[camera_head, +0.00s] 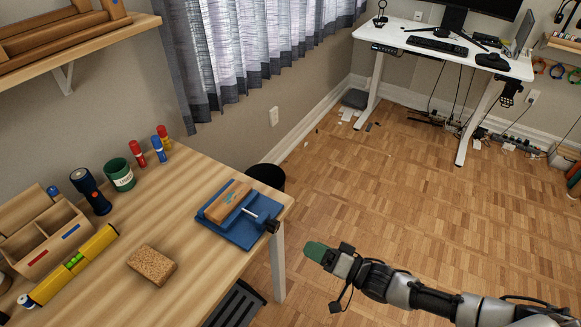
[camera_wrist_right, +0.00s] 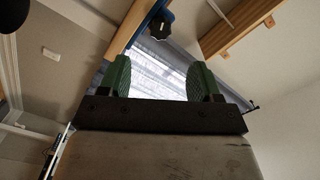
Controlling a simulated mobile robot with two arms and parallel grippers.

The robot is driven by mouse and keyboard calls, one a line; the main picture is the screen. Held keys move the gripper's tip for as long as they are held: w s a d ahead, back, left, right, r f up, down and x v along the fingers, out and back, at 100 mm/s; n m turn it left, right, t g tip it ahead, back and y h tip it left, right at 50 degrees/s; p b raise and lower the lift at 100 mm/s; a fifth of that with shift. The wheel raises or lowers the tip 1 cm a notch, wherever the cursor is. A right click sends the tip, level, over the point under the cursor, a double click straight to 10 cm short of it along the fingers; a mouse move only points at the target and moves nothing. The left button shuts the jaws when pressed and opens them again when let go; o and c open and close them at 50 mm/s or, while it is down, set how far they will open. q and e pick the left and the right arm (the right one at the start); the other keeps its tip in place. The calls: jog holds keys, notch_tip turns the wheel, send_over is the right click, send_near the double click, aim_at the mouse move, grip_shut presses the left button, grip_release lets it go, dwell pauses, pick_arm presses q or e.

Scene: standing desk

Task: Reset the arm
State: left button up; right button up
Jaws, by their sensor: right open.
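My right arm comes in from the lower right in the head view. Its gripper (camera_head: 316,251) has green fingertips and is held over the open floor, just right of the wooden workbench (camera_head: 205,190). In the right wrist view the right gripper (camera_wrist_right: 159,82) shows its two green fingers spread apart with nothing between them. It is apart from the bench and the things on it. My left gripper does not show in either view.
A blue vise (camera_head: 242,227) with a wooden block stands at the bench's right corner. A cork block (camera_head: 152,265), flashlight (camera_head: 90,190), green cup (camera_head: 120,175) and yellow level (camera_head: 75,263) are on the bench. A white standing desk (camera_head: 445,50) is at the back. The floor between is mostly clear.

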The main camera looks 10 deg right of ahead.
jog(key=s+d+f+n+g+h, duration=0.1)
jog(key=s+d+f+h, duration=0.2)
jog(key=f, duration=0.5)
jog(key=s+d+f+g+h, duration=0.1)
jog(key=s+d+f+h, duration=0.15)
jog(key=f, duration=0.55)
jog(key=s+d+f+n+g+h, duration=0.1)
jog(key=s+d+f+h, duration=0.2)
jog(key=f, duration=0.5)
jog(key=s+f+n+g+h, duration=0.1)
jog(key=s+f+g, duration=0.2)
jog(key=s, duration=0.6)
jog(key=s+f+n+g+h, duration=0.1)
jog(key=s+f, duration=0.4)
jog(key=s, duration=0.5)
jog(key=s+a+f+g+h, duration=0.1)
jog(key=s+f+g, duration=0.3)
jog(key=s, duration=0.6)
jog(key=shift+f+n+g+h, duration=0.4)
jog(key=shift+f+h, duration=0.2)
jog(key=shift+h, duration=0.05)
